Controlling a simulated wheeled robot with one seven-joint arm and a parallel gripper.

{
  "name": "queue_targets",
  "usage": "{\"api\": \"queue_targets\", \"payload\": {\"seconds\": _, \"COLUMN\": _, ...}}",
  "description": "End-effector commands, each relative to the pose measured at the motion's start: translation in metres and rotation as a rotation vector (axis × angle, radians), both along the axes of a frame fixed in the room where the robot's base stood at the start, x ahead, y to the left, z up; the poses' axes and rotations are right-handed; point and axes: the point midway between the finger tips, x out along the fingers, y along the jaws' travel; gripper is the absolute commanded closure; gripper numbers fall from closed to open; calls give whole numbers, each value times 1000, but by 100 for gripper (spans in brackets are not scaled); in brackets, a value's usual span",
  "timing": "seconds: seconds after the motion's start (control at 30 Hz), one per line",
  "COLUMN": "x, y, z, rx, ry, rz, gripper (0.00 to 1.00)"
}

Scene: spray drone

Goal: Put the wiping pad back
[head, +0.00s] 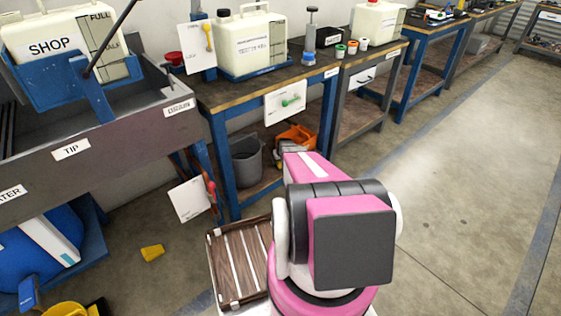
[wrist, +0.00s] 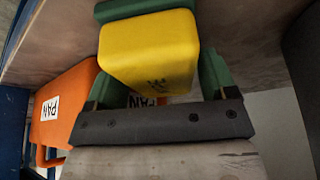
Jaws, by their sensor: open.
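A yellow block with small dark marks (wrist: 148,52), which looks like the wiping pad, fills the space between my gripper's green fingers in the wrist view. My gripper (wrist: 157,84) is open around it. Whether either finger touches the block cannot be told. A dark green strip (wrist: 140,9) runs along the block's far edge. An orange pan (wrist: 65,112) labelled PAN is just left of my gripper; it also shows in the head view on the bench's lower shelf (head: 298,137). In the head view my pink arm hides the gripper and the block.
A grey bucket (head: 247,160) stands on the lower shelf, left of the orange pan. A blue bench leg (head: 219,165) stands to its left. A slatted brown tray (head: 237,262) lies beside my arm. A yellow piece (head: 152,253) lies on the floor. Open floor (head: 450,170) lies right.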

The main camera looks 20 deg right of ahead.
Motion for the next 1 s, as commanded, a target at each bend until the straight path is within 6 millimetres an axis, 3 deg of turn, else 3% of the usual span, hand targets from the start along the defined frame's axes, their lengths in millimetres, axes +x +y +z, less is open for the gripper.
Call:
{"api": "queue_targets", "payload": {"seconds": 0.6, "x": -42, "y": 2, "z": 97, "rx": 0, "ry": -1, "rz": 0, "gripper": 22}}
{"api": "queue_targets", "payload": {"seconds": 0.77, "x": -45, "y": 2, "z": 108, "rx": 0, "ry": 0, "rz": 0, "gripper": 22}}
{"api": "queue_targets", "payload": {"seconds": 1.0, "x": -45, "y": 2, "z": 108, "rx": 0, "ry": 0, "rz": 0, "gripper": 22}}
